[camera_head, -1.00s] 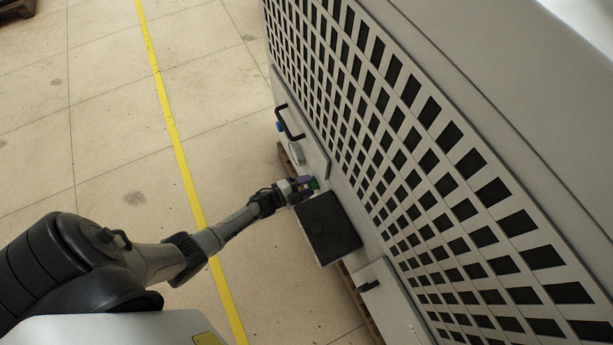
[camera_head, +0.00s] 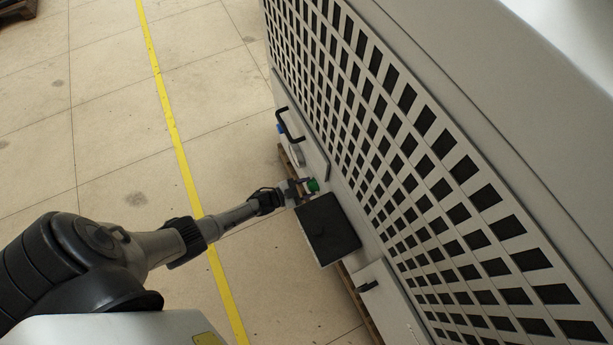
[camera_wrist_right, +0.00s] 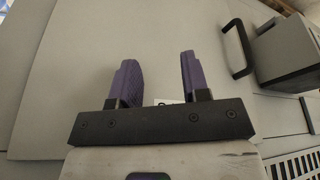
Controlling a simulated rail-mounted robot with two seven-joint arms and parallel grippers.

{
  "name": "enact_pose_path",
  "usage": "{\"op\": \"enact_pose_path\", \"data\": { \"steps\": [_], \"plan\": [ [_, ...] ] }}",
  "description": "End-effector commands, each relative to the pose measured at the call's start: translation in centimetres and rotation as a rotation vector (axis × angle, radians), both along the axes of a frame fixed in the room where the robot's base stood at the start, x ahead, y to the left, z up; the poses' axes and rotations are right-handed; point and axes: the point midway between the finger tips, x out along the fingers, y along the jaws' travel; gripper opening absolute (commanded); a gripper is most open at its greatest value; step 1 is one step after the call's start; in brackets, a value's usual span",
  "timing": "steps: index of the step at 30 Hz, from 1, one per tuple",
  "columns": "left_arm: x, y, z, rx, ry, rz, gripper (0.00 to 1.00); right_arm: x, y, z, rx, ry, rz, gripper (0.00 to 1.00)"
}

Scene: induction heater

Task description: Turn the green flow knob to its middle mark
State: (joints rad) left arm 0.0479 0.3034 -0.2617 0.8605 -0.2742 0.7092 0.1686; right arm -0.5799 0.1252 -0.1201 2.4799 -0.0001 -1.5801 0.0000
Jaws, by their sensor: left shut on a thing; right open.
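The green flow knob (camera_head: 313,185) sits low on the front of the grey cabinet, just above a dark box. My left arm reaches in from the left, and my left gripper (camera_head: 303,187) is at the knob, shut on it. The fingers are small here and the knob's mark cannot be read. In the right wrist view, my right gripper (camera_wrist_right: 157,82) is open, its two purple fingers apart with nothing between them, in front of a plain grey panel.
The dark box (camera_head: 328,229) juts out right beside the left gripper. A black handle (camera_head: 289,126) is on the cabinet above the knob. The perforated grey cabinet (camera_head: 450,165) fills the right. A black handle (camera_wrist_right: 238,48) shows in the right wrist view.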

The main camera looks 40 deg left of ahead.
Motion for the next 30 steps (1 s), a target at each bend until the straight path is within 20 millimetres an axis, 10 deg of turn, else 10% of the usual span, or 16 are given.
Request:
{"op": "enact_pose_path", "data": {
  "steps": [17, 18, 30],
  "plan": [
    [-0.02, -0.03, -0.03, -0.022, 0.009, -0.001, 0.23, 0.01, 0.27, 0.02, 0.009, 0.0, -0.006, 0.43],
    [-0.02, -0.03, -0.03, -0.021, 0.008, -0.001, 0.51, 0.0, 0.26, 0.01, 0.009, 0.0, -0.006, 0.43],
    [0.0, -0.02, 0.0, -0.021, 0.008, 0.0, 0.72, 0.0, 0.1, 0.01, 0.004, 0.001, -0.002, 0.43]
  ]
}}
